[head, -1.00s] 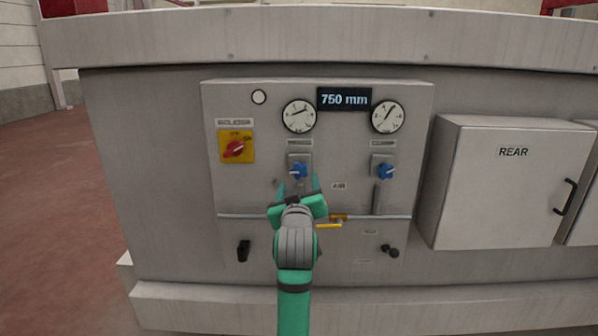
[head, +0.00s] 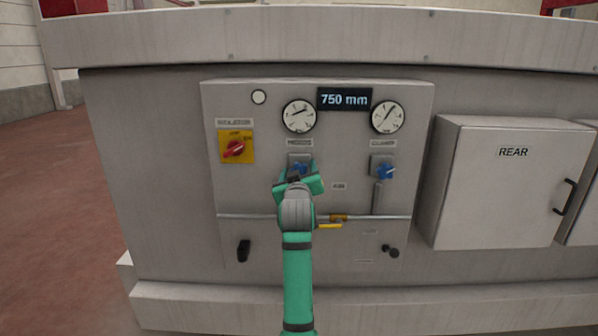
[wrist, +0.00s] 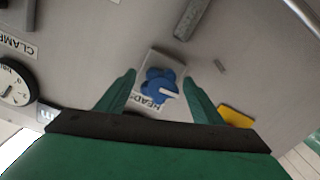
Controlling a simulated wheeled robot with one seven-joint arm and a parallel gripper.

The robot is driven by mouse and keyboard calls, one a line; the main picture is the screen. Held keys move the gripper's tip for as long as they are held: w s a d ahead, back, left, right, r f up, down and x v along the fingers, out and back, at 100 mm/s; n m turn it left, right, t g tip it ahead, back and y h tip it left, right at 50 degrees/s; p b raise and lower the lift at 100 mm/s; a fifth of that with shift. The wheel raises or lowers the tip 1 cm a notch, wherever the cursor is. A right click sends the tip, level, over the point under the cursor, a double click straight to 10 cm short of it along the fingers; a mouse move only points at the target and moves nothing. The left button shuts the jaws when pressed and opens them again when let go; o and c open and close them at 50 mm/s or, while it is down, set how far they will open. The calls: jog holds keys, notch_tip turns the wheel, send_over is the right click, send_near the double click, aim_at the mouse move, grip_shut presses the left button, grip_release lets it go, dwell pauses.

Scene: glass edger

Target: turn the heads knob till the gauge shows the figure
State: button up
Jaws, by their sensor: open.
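The heads knob (head: 300,167) is blue and sits on a grey plate on the machine's front panel; my gripper partly hides it in the head view. In the wrist view the heads knob (wrist: 160,84) has a white pointer mark and the label HEADS beside it. My gripper (head: 300,172) is open, with its green fingers on either side of the knob; I cannot tell whether they touch it. In the wrist view my gripper (wrist: 160,85) frames the knob. The round gauge (head: 298,116) above it has a needle pointing right and slightly up; its figures are too small to read.
A second blue knob (head: 386,171) and the clamp gauge (head: 388,117) are to the right. A display (head: 344,99) reads 750 mm. A red-and-yellow isolator switch (head: 235,148) is left. A yellow lever (head: 331,225) and a rail lie below. The REAR box (head: 497,190) juts out at right.

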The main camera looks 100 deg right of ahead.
jog(key=c, duration=1)
jog(key=shift+c, duration=0.2)
jog(key=m, duration=0.3)
jog(key=shift+m, duration=0.4)
jog(key=m, duration=0.5)
jog(key=shift+m, duration=0.3)
jog(key=m, duration=0.4)
jog(key=shift+m, duration=0.3)
jog(key=shift+s+m, duration=0.2)
jog(key=shift+m, duration=2.1)
jog(key=shift+a, duration=0.1)
